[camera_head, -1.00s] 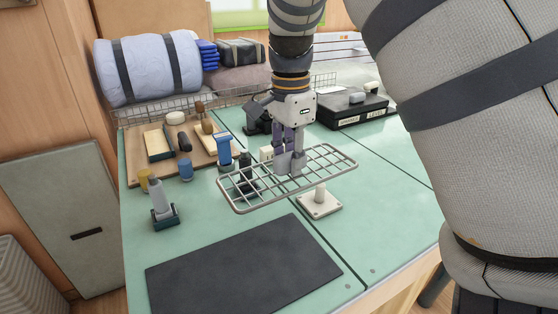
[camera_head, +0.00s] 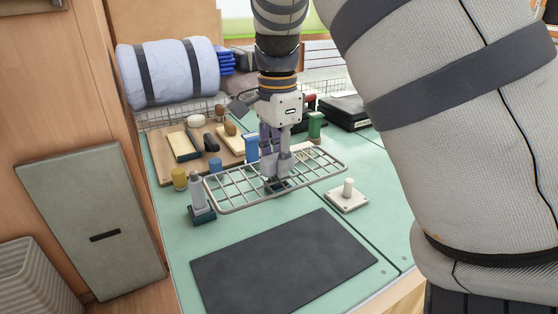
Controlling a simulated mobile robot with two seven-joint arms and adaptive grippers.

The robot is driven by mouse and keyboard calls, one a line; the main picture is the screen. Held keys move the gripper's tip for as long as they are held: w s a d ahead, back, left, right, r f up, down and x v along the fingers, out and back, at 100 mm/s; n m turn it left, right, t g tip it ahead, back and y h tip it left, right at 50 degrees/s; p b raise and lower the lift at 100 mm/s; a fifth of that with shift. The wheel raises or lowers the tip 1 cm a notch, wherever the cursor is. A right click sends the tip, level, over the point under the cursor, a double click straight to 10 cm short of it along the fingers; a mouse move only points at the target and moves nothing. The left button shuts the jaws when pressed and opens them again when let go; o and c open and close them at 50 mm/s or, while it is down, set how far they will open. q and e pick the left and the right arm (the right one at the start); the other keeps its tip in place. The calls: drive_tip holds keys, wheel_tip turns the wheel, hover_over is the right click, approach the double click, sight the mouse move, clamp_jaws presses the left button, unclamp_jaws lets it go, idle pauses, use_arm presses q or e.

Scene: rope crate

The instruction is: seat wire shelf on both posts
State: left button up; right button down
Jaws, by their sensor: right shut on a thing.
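The wire shelf (camera_head: 236,187) is a flat grey grid with rounded corners. My right gripper (camera_head: 277,172) points down and is shut on the shelf near its middle. The shelf appears raised above the green table, roughly level. I cannot clearly make out a second matching post; the gripper and shelf hide part of the table. My left gripper is not in view.
A grey upright item in a dark holder (camera_head: 203,214) stands by the shelf's left end. Behind are a wooden tray (camera_head: 167,172) with brushes, blue (camera_head: 251,148) and green (camera_head: 315,126) items, and a black case (camera_head: 345,112). A dark mat (camera_head: 283,268) lies bare in front.

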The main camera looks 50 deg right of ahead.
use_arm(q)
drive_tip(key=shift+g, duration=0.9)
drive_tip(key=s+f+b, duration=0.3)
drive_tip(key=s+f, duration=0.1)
use_arm(e)
drive_tip(key=w, duration=1.1)
drive_tip(key=shift+w+a, duration=0.2)
drive_tip(key=shift+a, duration=0.2)
use_arm(q)
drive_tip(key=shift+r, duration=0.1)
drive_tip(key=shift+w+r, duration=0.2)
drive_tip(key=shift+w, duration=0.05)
drive_tip(key=shift+p, duration=0.3)
use_arm(e)
drive_tip(key=shift+f, duration=1.3)
